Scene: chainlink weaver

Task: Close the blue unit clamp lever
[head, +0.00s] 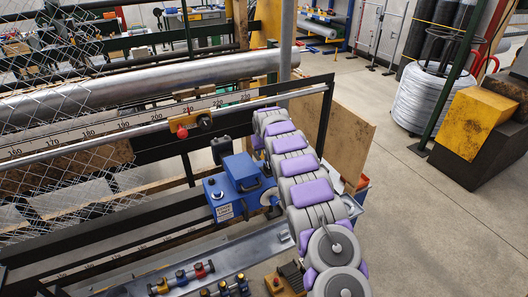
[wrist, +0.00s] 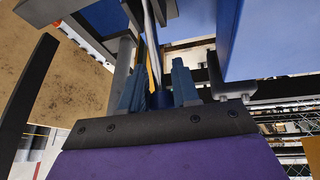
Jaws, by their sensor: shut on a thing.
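The blue unit (head: 224,198) sits on the rail beside my arm in the head view, with a blue block (head: 241,172) at its top and a white label on its front. In the wrist view my gripper (wrist: 159,90) has two blue fingers closed around a slim metal lever with a dark blue end (wrist: 160,99). The lever rises between the fingers toward the top of the picture. Large blue faces (wrist: 236,40) of the unit stand close on the right. In the head view my gripper is hidden behind my arm, and the lever cannot be made out.
Chainlink mesh (head: 55,100) hangs at left. A metal tray (head: 190,272) with small coloured fittings is in front. A wooden panel (head: 346,135) stands at right; open floor lies beyond.

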